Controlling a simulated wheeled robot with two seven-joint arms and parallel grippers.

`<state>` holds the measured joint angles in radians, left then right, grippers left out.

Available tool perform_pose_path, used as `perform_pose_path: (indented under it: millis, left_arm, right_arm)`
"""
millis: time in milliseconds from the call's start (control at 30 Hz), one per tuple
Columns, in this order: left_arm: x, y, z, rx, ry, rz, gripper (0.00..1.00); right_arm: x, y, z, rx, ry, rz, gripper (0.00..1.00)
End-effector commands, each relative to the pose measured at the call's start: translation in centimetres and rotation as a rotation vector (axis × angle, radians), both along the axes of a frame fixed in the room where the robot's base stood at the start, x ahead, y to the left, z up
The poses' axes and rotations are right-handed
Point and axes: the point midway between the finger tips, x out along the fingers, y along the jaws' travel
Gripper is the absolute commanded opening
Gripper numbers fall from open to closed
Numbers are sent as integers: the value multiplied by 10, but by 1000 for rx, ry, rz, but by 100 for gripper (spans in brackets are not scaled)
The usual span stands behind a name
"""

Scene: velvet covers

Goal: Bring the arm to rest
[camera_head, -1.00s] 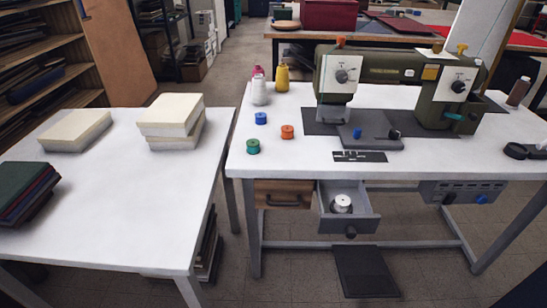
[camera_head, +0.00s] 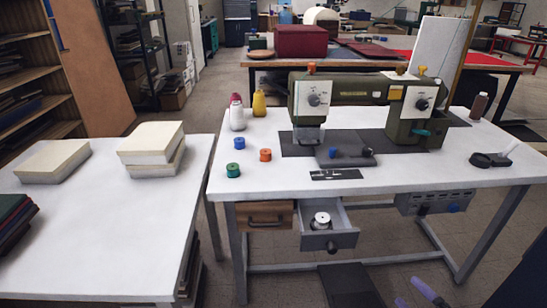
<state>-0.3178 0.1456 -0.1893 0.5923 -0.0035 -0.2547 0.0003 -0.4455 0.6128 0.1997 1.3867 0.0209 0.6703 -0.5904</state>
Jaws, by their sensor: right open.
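My right gripper (camera_head: 416,297) shows at the bottom edge, right of centre. Its two purple fingertips are apart, with nothing seen between them. It is low, in front of the sewing table (camera_head: 400,180) and right of the dark foot pedal (camera_head: 348,285) in the picture. The rest of the right arm is mostly out of the frame. My left gripper is not in view.
A green sewing machine (camera_head: 405,115) stands on the sewing table. Below, a grey drawer (camera_head: 330,240) stands open with a metal spool (camera_head: 321,219) inside. A wooden drawer (camera_head: 265,216) beside it is shut. A left table (camera_head: 90,230) holds book blocks (camera_head: 152,143).

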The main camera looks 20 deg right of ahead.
Motion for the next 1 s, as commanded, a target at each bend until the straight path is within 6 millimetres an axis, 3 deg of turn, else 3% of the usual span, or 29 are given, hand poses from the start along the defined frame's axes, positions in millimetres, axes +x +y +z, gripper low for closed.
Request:
perform_pose_path:
  millis: [33,167,267,367,433,500,567,600,733,800,900,933,1000]
  left_arm:
    - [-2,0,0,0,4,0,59]
    - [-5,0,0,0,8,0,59]
    - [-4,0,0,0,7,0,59]
    - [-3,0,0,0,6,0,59]
    - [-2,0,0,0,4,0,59]
    - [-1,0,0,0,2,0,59]
    - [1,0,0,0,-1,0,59]
    - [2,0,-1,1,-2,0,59]
    - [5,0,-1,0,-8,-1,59]
    - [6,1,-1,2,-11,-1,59]
    - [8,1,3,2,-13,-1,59]
    - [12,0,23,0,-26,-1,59]
    - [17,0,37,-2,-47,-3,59]
  right_arm:
    - [-8,-5,-24,33,86,-43,73]
    - [-34,-25,-83,107,331,-174,73]
    - [-67,-41,-130,156,538,-305,73]
    - [-119,-60,-175,191,768,-478,73]
    - [-167,-75,-201,199,941,-634,73]
    - [-225,-92,-218,179,1115,-825,73]
    - [-281,-108,-220,133,1253,-1015,73]
    - [-304,-94,-228,149,1313,-1078,73]
    - [-320,33,-276,379,1414,-1005,73]
    - [-325,92,-288,479,1461,-975,73]
    - [-327,154,-291,584,1504,-940,73]
    - [-322,147,-270,579,1483,-933,73]
    - [-318,145,-256,582,1468,-921,73]
